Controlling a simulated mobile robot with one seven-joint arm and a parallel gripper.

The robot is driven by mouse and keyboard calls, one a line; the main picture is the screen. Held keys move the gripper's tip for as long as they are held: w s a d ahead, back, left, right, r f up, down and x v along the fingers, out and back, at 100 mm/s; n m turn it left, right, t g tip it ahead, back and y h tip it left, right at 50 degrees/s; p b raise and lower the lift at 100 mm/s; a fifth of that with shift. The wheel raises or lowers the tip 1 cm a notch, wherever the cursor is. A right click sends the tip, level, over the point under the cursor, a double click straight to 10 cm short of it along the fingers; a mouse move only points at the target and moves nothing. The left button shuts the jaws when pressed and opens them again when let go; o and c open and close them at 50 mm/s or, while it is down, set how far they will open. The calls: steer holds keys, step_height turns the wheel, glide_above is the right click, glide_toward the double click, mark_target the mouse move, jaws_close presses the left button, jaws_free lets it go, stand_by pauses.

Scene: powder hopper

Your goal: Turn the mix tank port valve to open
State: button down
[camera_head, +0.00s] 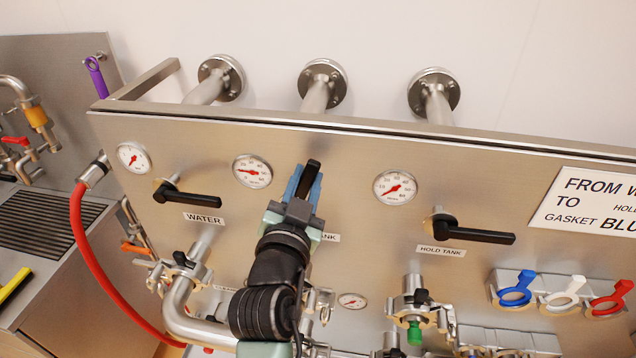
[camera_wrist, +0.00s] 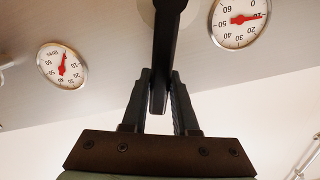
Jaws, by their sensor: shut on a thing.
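The middle valve on the steel panel has a black lever handle (camera_head: 313,168). Its label (camera_head: 330,238) is partly hidden by my arm, with only "ANK" readable. My gripper (camera_head: 304,188) is shut on this handle. The handle's dark end shows above the fingers in the head view, pointing up and slightly right. In the wrist view the handle (camera_wrist: 166,45) runs from its hub down between the two fingers of my gripper (camera_wrist: 160,100). The valve's hub is hidden in the head view.
The WATER lever (camera_head: 187,196) at left and the HOLD TANK lever (camera_head: 470,232) at right lie roughly sideways. Gauges sit between them. A red hose (camera_head: 85,260) hangs at left. Pipe fittings (camera_head: 412,305) and coloured gaskets (camera_head: 517,290) stand below and right.

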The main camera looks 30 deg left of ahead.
steer(key=shift+a, duration=0.15)
steer(key=a+n, duration=0.2)
steer(key=n, duration=0.1)
steer(key=shift+s+a+r+n, duration=0.1)
steer(key=shift+s+r+n, duration=0.05)
steer(key=shift+s+n, duration=0.2)
steer(key=c, duration=0.6)
jaws_free()
steer(key=shift+c, duration=0.2)
